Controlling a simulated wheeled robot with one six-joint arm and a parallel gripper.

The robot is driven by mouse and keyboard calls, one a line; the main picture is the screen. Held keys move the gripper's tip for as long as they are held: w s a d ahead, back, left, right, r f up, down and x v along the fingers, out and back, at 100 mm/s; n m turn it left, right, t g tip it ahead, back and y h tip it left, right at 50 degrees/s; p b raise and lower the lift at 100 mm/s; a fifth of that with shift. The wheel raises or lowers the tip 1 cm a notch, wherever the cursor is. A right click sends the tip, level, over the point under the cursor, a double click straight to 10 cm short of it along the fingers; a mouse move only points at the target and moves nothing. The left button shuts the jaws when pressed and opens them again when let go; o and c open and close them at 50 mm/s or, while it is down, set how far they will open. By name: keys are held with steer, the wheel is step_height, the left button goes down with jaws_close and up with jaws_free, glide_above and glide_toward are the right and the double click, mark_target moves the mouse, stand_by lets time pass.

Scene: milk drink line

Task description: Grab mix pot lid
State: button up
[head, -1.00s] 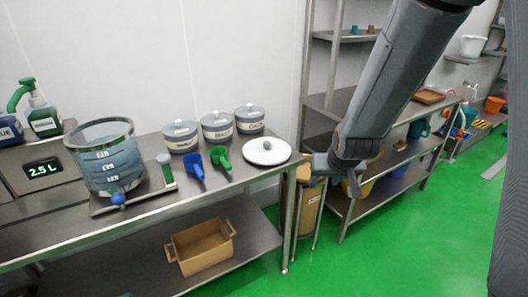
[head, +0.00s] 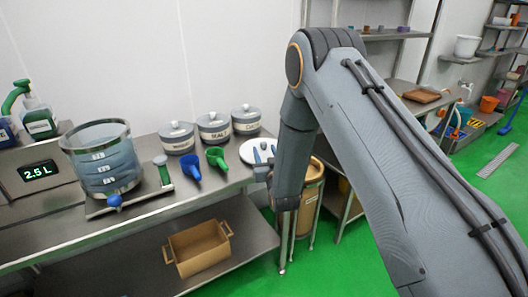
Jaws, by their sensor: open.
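The lid (head: 246,151), a round white disc, lies flat at the right end of the steel table. Its knob is hidden now behind my gripper (head: 264,154). My gripper is open over the right part of the lid, fingers at its middle. I cannot tell whether they touch it or stand around the knob. My forearm comes down just right of the lid and hides the table's end there.
A clear graduated vessel (head: 103,160) stands at the left beside a 2.5 L display (head: 40,171). Lidded grey pots (head: 214,128) stand behind a blue scoop (head: 191,168) and a green scoop (head: 216,158). A brown bin (head: 309,195) stands right of the table.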

mark_target(265, 146)
steer(key=shift+d+f+p+x, duration=0.15)
steer(key=shift+p+x, duration=0.2)
steer(key=shift+x, duration=0.65)
steer(key=shift+d+p+x, duration=0.15)
steer(key=shift+p+x, duration=0.2)
steer(key=shift+x, duration=0.7)
steer(key=shift+d+f+p+x, duration=0.15)
steer(key=shift+p+x, duration=0.2)
steer(key=shift+x, duration=0.65)
steer(key=shift+w, duration=0.1)
jaws_close()
